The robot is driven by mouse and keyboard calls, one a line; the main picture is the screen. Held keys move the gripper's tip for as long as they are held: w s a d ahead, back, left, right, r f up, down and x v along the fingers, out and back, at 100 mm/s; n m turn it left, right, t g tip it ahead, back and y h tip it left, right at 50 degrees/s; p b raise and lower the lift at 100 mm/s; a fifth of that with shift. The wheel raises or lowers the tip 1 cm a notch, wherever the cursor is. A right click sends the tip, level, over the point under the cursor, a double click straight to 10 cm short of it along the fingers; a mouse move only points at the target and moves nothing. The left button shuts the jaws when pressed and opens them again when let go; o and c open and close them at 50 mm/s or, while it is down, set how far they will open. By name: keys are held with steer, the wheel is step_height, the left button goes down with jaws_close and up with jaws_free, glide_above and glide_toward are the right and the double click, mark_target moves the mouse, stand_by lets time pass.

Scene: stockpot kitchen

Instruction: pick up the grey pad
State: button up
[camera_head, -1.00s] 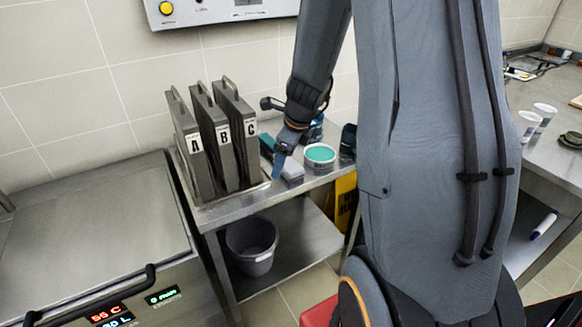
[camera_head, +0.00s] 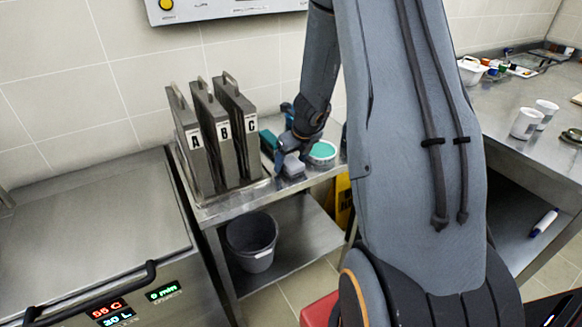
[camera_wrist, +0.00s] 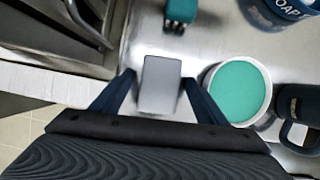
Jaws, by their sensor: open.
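The grey pad (camera_wrist: 160,84) is a small grey block on the steel side table, between the spread fingers of my gripper (camera_wrist: 158,92) in the wrist view. The fingers stand to its left and right with a gap on each side, so my gripper is open. In the head view the pad (camera_head: 292,166) lies right of the lettered panels, and my gripper (camera_head: 291,147) is just above it, partly covering it. I cannot tell exactly how far down the fingers reach.
A tub with a teal top (camera_wrist: 240,90) stands close to the right finger. A dark mug (camera_wrist: 298,112), a blue soap container (camera_wrist: 282,12) and a teal item (camera_wrist: 180,12) are nearby. Upright panels A, B and C (camera_head: 222,140) stand to the left. A bucket (camera_head: 252,240) sits below.

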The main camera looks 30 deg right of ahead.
mark_target(291, 161)
steer(key=shift+w+f, duration=0.1)
steer(key=shift+f, duration=0.1)
steer(key=c, duration=1.1)
step_height(291, 161, up, 10)
steer(key=p, duration=0.3)
steer(key=o, duration=0.5)
steer(key=c, duration=0.4)
steer(key=shift+d, duration=0.1)
